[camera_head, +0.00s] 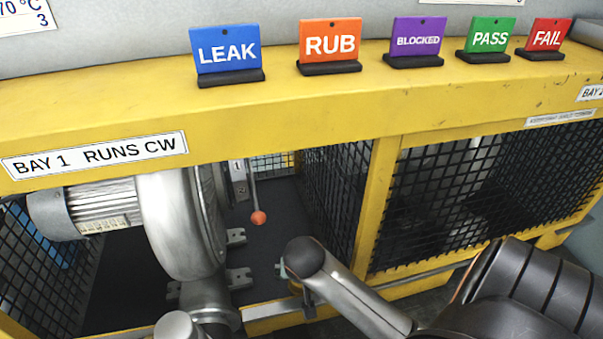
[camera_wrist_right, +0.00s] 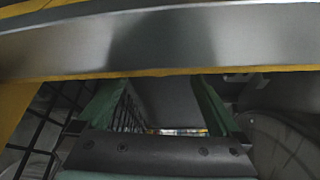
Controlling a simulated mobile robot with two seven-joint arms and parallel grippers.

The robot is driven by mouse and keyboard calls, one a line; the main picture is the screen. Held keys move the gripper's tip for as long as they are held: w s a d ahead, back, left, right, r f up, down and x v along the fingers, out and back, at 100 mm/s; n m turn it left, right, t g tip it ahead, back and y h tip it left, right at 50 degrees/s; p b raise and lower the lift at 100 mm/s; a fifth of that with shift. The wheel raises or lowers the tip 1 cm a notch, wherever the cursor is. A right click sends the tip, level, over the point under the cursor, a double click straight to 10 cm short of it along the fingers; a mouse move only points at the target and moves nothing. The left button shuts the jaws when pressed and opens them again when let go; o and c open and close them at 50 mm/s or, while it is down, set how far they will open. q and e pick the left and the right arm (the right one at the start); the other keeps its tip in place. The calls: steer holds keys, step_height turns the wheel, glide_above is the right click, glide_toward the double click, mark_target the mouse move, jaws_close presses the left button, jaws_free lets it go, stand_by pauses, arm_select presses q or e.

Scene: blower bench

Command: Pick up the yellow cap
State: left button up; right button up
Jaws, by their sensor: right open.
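I cannot make out the yellow cap for certain. A small yellow-brown piece (camera_head: 295,287) shows beside my right wrist at the front rail in the head view, partly hidden, and I cannot tell whether it is the cap. My right arm reaches in from the lower right, and its hand is mostly hidden behind the wrist there. In the right wrist view my right gripper (camera_wrist_right: 160,100) is open, its two green fingers apart with nothing seen held between them. My left gripper is not in view.
A metal blower (camera_head: 182,225) stands in the left bay, with a red-knobbed lever (camera_head: 258,217) beside it. Black mesh panels (camera_head: 335,200) wall the bay. A yellow beam (camera_head: 300,115) with several coloured signs crosses above. A metal rail (camera_wrist_right: 160,40) crosses the top of the wrist view.

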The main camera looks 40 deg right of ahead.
mark_target(296, 289)
steer(key=x, duration=0.5)
steer(key=shift+s, duration=0.15)
steer(key=shift+c, duration=0.2)
steer(key=c, duration=1.3)
steer(key=shift+o, duration=0.2)
